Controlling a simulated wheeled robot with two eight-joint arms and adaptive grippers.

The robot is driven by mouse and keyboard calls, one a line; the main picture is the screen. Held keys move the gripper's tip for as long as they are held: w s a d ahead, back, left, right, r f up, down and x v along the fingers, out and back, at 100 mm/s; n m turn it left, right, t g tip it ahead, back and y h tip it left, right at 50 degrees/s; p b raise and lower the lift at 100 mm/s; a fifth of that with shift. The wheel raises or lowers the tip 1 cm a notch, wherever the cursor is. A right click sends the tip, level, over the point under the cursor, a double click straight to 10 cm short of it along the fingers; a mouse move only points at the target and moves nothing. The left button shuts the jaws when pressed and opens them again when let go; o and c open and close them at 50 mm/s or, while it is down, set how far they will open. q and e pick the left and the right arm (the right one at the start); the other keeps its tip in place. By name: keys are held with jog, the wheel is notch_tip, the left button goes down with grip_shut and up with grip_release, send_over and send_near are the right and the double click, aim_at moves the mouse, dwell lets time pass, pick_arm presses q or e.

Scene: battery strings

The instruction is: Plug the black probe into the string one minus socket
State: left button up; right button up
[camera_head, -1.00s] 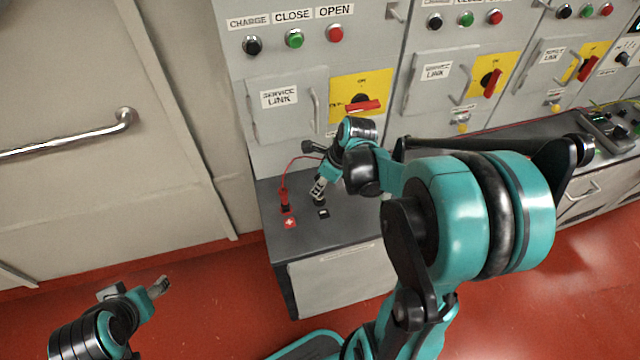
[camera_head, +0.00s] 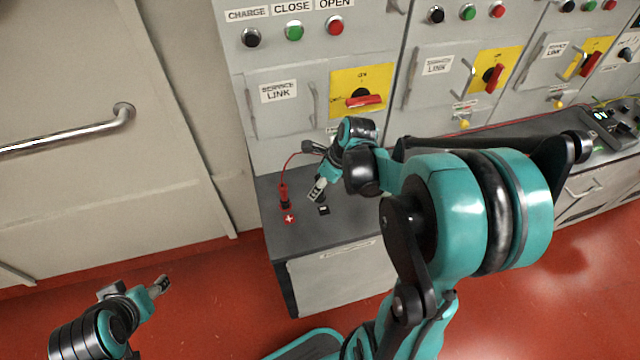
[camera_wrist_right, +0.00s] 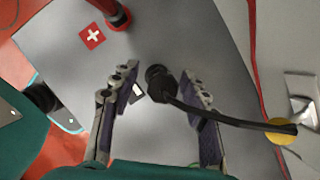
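The black probe (camera_wrist_right: 158,82) stands beside the black minus label (camera_wrist_right: 137,93) on the grey bench top, its dark cable trailing right in the right wrist view. The minus label also shows in the head view (camera_head: 323,210). The socket itself is hidden under the probe, so I cannot tell how deep it sits. My right gripper (camera_wrist_right: 160,95) is open, with a finger on each side of the probe and gaps between; it also shows in the head view (camera_head: 316,194). My left gripper (camera_head: 160,287) is far off at the lower left, away from the bench; its fingers are too small to judge.
A red probe (camera_head: 284,196) stands by the red plus label (camera_head: 289,218), left of my right gripper. Behind the bench (camera_head: 290,240) rises the cabinet with a red-handled switch (camera_head: 362,101). A red cable arcs close to my right wrist.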

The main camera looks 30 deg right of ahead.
jog(key=v, duration=1.2)
jog(key=shift+s+a, duration=0.1)
jog(key=s+a+n+t, duration=0.1)
jog(key=a+n, duration=0.3)
jog(key=n, duration=0.6)
jog(key=s+a+f+n+t+h, duration=0.1)
jog(key=s+a+n, duration=0.3)
jog(key=n, duration=0.6)
jog(key=s+a+f+n+t+h, duration=0.1)
jog(key=a+n, duration=0.3)
jog(key=n, duration=0.5)
jog(key=shift+s+a+f+n+t, duration=0.25)
jog(key=shift+s+a+n+t, duration=0.15)
jog(key=shift+s, duration=0.3)
